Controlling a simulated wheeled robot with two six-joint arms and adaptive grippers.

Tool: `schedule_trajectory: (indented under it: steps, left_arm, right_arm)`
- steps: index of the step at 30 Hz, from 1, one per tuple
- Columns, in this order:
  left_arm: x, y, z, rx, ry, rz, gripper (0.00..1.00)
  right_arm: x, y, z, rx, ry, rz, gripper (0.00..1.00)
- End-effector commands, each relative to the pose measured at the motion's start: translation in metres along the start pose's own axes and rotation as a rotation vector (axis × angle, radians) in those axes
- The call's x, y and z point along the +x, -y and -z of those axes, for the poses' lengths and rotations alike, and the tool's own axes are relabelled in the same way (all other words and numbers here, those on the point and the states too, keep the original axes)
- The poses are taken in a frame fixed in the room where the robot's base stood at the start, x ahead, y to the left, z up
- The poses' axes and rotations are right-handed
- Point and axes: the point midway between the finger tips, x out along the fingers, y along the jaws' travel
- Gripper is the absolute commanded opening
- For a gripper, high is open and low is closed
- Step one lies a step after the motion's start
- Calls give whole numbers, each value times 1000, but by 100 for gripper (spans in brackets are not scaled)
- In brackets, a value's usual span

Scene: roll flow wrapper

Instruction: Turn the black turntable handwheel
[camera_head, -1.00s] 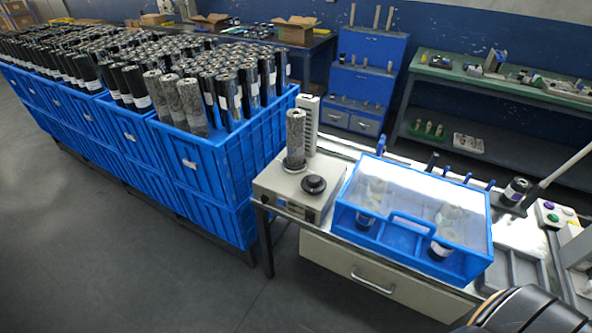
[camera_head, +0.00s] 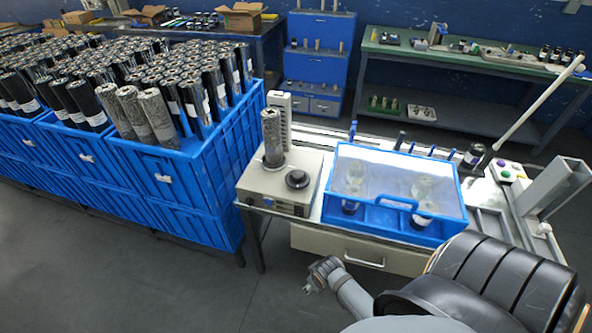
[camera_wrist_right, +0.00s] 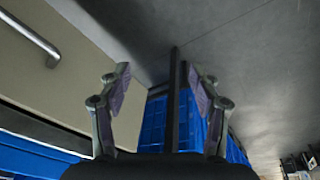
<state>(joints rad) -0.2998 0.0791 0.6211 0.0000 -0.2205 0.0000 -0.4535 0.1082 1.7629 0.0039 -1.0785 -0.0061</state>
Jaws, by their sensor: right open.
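The black turntable handwheel (camera_head: 297,179) is a round knob on the top front of a beige bench machine (camera_head: 262,188). A grey patterned roll (camera_head: 272,138) stands upright on the same machine, left of the handwheel. My right gripper (camera_head: 312,275) is in front of the bench and below its top, apart from the handwheel. In the right wrist view its two fingers (camera_wrist_right: 160,90) are spread with nothing between them. The handwheel does not show in that view. My left gripper is not in view.
A blue clear-topped box (camera_head: 395,190) stands right of the machine. Blue crates (camera_head: 190,185) full of rolls stand on the left. A drawer with a metal handle (camera_head: 364,259) is under the bench, close to my right arm. Open floor lies in front.

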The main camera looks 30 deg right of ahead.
Motion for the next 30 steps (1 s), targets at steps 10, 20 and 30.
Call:
schedule_trajectory:
  steps: [10,20,30]
  left_arm:
    - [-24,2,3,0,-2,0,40]
    - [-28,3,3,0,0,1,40]
    - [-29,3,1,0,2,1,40]
  right_arm:
    - [-132,-16,90,-57,-24,-10,63]
    - [-152,-48,169,-122,51,-19,63]
    - [-188,-121,292,-133,174,30,63]
